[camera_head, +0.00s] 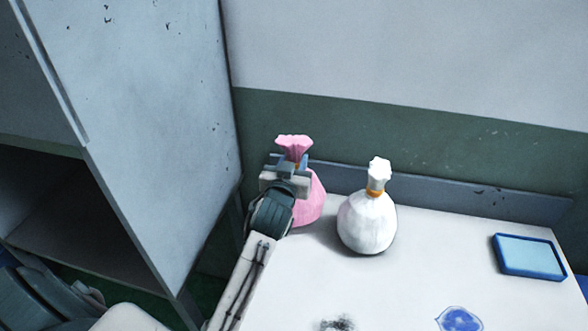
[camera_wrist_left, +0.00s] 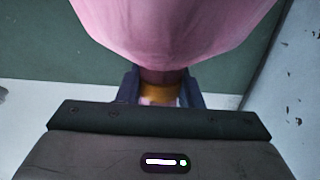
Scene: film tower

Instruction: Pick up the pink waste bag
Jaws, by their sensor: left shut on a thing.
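The pink waste bag (camera_head: 309,205) stands at the left end of the white table, partly hidden behind my left gripper (camera_head: 287,168). Its gathered pink top shows above the gripper. My left gripper is shut on the bag's neck. In the left wrist view, the pink bag (camera_wrist_left: 175,25) fills the upper middle, and its narrow neck with an orange-yellow tie sits between the two fingers (camera_wrist_left: 161,88). I cannot tell whether the bag's base touches the table. My right gripper is not in view.
A white bag (camera_head: 367,224) with an orange tie stands close to the right of the pink bag. A blue tray (camera_head: 529,257) lies at the table's (camera_head: 430,263) right, and a blue patch (camera_head: 459,319) at the front. A grey cabinet (camera_head: 150,130) rises at left, with a wall behind.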

